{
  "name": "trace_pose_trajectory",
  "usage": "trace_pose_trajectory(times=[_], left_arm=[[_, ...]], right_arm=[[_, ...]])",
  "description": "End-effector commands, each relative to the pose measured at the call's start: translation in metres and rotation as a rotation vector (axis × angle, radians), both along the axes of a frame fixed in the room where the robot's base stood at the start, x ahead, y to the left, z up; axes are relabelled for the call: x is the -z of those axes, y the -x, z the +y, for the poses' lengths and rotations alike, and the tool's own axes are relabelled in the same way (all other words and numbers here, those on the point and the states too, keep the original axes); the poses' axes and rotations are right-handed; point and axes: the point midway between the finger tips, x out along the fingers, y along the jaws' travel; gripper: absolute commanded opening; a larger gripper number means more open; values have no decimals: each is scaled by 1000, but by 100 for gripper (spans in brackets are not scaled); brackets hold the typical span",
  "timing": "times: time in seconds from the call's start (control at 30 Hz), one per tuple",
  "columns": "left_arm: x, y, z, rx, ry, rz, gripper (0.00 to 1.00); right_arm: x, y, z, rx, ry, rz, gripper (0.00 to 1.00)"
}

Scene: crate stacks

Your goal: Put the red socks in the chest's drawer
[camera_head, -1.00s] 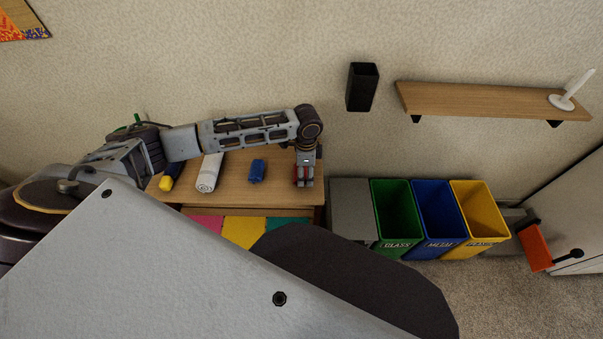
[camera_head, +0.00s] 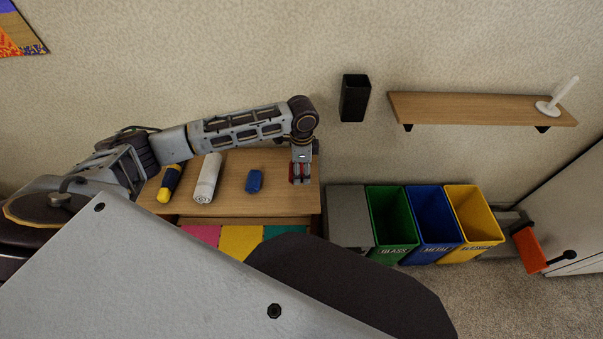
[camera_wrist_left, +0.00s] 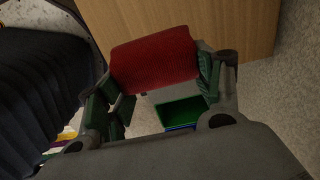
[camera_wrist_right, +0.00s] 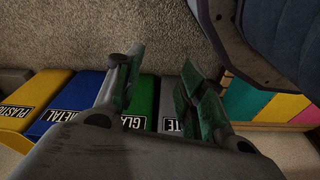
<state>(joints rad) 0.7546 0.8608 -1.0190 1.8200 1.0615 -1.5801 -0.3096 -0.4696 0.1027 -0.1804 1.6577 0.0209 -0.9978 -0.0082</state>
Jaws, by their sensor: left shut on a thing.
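The red socks (camera_wrist_left: 155,60), a rolled red bundle, are held between the fingers of my left gripper (camera_wrist_left: 160,82). In the head view my left gripper (camera_head: 299,178) hangs by the right end of the chest's wooden top (camera_head: 225,206), with red showing at its fingers. How high the socks are above the top is hard to tell. Pink, yellow (camera_head: 241,239) and teal sections show at the chest's front, partly hidden by my own body. My right gripper (camera_wrist_right: 160,72) is open and empty in the right wrist view.
On the chest top lie a yellow-and-black item (camera_head: 170,183), a white roll (camera_head: 207,178) and a blue item (camera_head: 253,181). Grey (camera_head: 347,214), green (camera_head: 393,215), blue (camera_head: 433,218) and yellow (camera_head: 474,212) bins stand to the right. A shelf (camera_head: 470,108) is on the wall.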

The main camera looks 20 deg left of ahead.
Motion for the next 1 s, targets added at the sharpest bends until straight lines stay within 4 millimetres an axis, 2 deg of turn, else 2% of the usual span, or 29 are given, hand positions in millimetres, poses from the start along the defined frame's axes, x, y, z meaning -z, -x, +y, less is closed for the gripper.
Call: trace_pose_trajectory(times=[0.1, 0.33, 1.0], left_arm=[[-15, -1, 0, -1, 0, -2, 47], [-31, 0, 0, 0, 1, 0, 47], [-34, 0, 0, 0, 0, 0, 47]], right_arm=[[9, 3, -3, 1, 4, -4, 40], [20, 7, -7, 3, 7, -8, 40], [24, 8, -7, 3, 8, -11, 40]])
